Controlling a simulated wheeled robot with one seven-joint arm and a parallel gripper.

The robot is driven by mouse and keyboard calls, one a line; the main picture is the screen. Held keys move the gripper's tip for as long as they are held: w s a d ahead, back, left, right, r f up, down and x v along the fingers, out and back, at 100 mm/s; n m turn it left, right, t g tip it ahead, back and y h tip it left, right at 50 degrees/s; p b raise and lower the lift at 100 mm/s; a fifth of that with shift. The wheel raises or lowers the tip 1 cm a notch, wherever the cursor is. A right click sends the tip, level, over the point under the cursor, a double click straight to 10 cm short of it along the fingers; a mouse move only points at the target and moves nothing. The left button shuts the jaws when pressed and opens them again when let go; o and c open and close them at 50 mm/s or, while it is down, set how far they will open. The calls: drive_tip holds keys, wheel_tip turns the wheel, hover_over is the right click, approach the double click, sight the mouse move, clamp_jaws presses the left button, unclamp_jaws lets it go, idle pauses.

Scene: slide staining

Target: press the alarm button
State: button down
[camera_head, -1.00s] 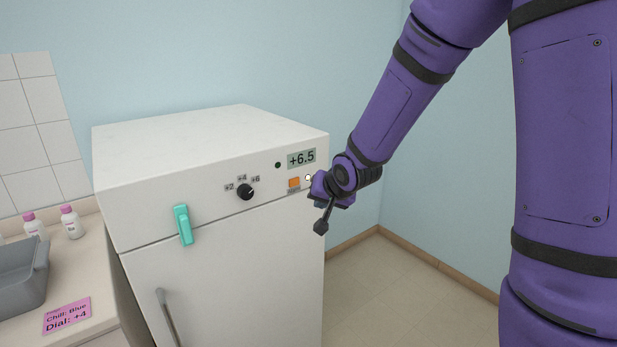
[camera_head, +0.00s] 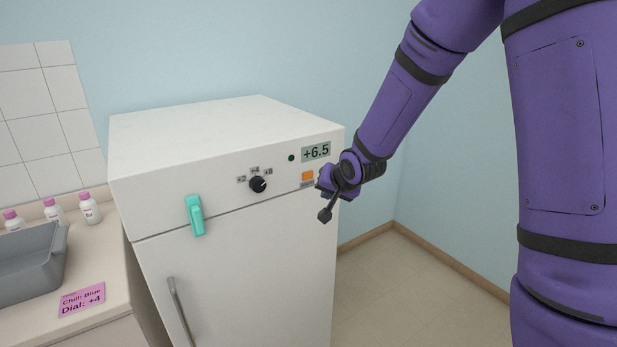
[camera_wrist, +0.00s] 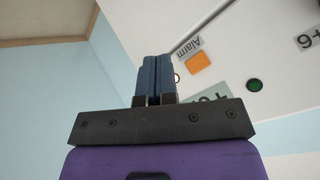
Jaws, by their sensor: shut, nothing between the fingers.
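The alarm button is an orange square (camera_head: 308,176) on the upper right of the white fridge's front, below the display reading +6.5 (camera_head: 316,152). In the wrist view the orange button (camera_wrist: 198,61) sits beside a label reading "Alarm" (camera_wrist: 190,45). My gripper (camera_wrist: 157,62) is shut and empty, its dark blue fingers side by side, left of the button in that view. In the head view my gripper (camera_head: 321,190) is at the fridge's right edge, just right of and slightly below the button. I cannot tell whether the fingertips touch the fridge.
A black dial (camera_head: 258,184) and a dark green round light (camera_head: 291,157) are on the panel. A teal latch (camera_head: 195,214) and a grey handle (camera_head: 178,312) are on the fridge front. A counter at left holds a grey tub (camera_head: 32,262), small bottles and a pink note (camera_head: 82,300).

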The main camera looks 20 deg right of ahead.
drive_tip(key=shift+w+a, duration=0.3)
drive_tip(key=shift+w, duration=0.6)
drive_tip(key=shift+w+a, duration=0.3)
drive_tip(key=shift+w, duration=0.65)
drive_tip(key=shift+w+a, duration=0.3)
drive_tip(key=shift+w, duration=0.6)
drive_tip(key=shift+w+a, duration=0.15)
drive_tip(key=shift+w, duration=0.25)
drive_tip(key=shift+w+a, duration=0.1)
drive_tip(key=shift+w, duration=0.2)
idle(0.5)
drive_tip(key=shift+s, duration=0.1)
drive_tip(key=shift+s+d, duration=0.25)
drive_tip(key=shift+s, duration=0.4)
drive_tip(key=s, duration=0.1)
drive_tip(key=s+d, duration=0.1)
drive_tip(key=s, duration=0.2)
drive_tip(key=shift+s+d, duration=0.25)
drive_tip(key=shift+s, duration=0.1)
idle(0.4)
